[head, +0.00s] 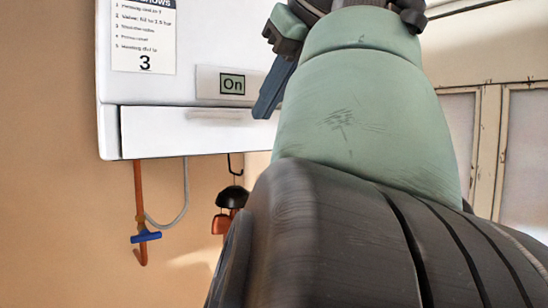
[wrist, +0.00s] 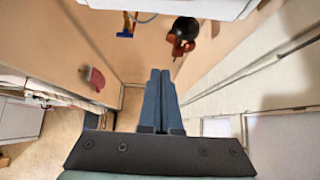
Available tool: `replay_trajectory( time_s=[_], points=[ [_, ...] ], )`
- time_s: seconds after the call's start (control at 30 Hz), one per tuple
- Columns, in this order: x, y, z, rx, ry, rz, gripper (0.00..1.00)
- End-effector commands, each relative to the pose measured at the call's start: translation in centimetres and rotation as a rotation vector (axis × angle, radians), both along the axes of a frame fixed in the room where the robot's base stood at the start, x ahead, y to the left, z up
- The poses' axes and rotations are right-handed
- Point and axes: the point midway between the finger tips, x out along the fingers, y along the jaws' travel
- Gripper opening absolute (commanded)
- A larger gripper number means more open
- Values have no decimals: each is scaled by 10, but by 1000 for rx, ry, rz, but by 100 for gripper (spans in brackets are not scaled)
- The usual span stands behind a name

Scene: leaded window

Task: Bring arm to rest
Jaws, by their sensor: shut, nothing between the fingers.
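My gripper (wrist: 160,74) is shut and empty, its two blue fingers side by side in the wrist view. In the head view a blue finger (head: 270,92) shows in front of the white wall unit's lower right part. My green and dark arm is raised and fills the middle and right of that view. The white wall unit (head: 111,90) bears a small display reading "On" (head: 232,84) and a printed sheet (head: 143,36) with a large 3.
Below the unit are an orange pipe with a blue valve handle (head: 146,236) and a hanging black and orange thing (head: 232,197). Windows (head: 524,150) are at the right. In the wrist view a red thing (wrist: 94,78) is on the left wall. Open floor (wrist: 60,140) shows at lower left.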

Motion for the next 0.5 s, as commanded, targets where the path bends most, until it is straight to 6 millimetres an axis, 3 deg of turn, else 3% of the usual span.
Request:
replay_trajectory(
  time_s=[0.07,0.27,0.4,0.5],
  points=[
    [0,0,0,-1,0,-1,0],
    [42,-26,-44,-169,-239,36,0],
    [72,-54,-82,-454,-513,77,0],
    [81,-69,-104,-705,-688,107,0]
  ],
)
